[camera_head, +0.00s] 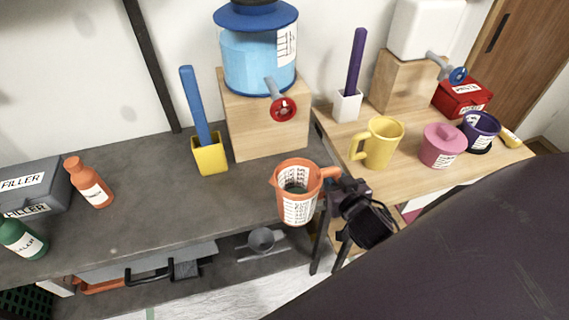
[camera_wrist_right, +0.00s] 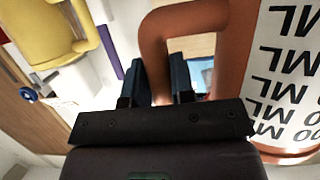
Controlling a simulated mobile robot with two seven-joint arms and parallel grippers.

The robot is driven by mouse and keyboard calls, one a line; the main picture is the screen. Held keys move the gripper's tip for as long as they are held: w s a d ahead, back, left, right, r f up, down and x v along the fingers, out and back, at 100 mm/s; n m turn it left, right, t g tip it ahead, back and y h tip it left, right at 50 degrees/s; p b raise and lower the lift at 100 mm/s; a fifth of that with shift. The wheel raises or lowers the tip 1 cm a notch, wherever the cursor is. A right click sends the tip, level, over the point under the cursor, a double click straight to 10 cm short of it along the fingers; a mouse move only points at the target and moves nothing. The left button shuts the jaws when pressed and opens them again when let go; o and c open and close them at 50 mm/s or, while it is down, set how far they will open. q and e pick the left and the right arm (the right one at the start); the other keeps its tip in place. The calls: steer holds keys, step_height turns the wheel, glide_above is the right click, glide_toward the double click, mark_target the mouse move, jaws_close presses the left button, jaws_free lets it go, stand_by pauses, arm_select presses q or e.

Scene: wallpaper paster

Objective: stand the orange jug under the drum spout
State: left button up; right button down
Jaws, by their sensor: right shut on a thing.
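The orange jug (camera_head: 296,206), with a printed white scale, is held upright in front of the wooden block, over the grey counter's front edge. My right gripper (camera_head: 334,188) is shut on the jug's handle from the right. In the right wrist view the jug's handle (camera_wrist_right: 154,45) runs between the two fingers (camera_wrist_right: 162,80). The drum (camera_head: 258,62) of blue liquid stands on the wooden block. Its spout has a red round tap (camera_head: 283,108) and points forward. The jug is nearer to me than the spout. My left gripper is not in view.
On the grey counter (camera_head: 130,185) stand a yellow holder (camera_head: 210,156), an orange bottle (camera_head: 90,183) and a filler box (camera_head: 30,185). On the right wooden table are a yellow jug (camera_head: 380,143), a pink pot (camera_head: 439,146) and a white dispenser (camera_head: 425,28). The counter left of the jug is clear.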

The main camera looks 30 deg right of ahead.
steer(key=shift+w+r+x, duration=0.1)
steer(key=shift+r+x, duration=0.2)
steer(key=shift+x, duration=2.7)
steer(key=shift+w+r+x, duration=0.1)
steer(key=shift+r+x, duration=0.15)
steer(key=shift+x, duration=2.75)
steer(key=shift+w+r+x, duration=0.1)
steer(key=shift+r+x, duration=0.2)
steer(key=shift+x, duration=2.7)
steer(key=shift+d, duration=0.15)
steer(key=shift+f, duration=0.15)
steer(key=c, duration=1)
jaws_free()
steer(key=shift+s, duration=0.15)
steer(key=v, duration=1.2)
steer(key=s+a+f+n+y, duration=0.1)
steer(key=s+a+f, duration=0.2)
steer(key=s, duration=0.1)
steer(key=s+a+f+n+g+y, duration=0.1)
steer(key=s+a+f, duration=0.1)
steer(key=s+f, duration=0.1)
steer(key=s+a+f+n+g+y+p, duration=0.1)
steer(key=s+a+f, duration=0.2)
steer(key=s, duration=0.3)
steer(key=shift+s+a+f+n, duration=0.2)
steer(key=shift+a+n, duration=0.1)
steer(key=shift+n, duration=0.1)
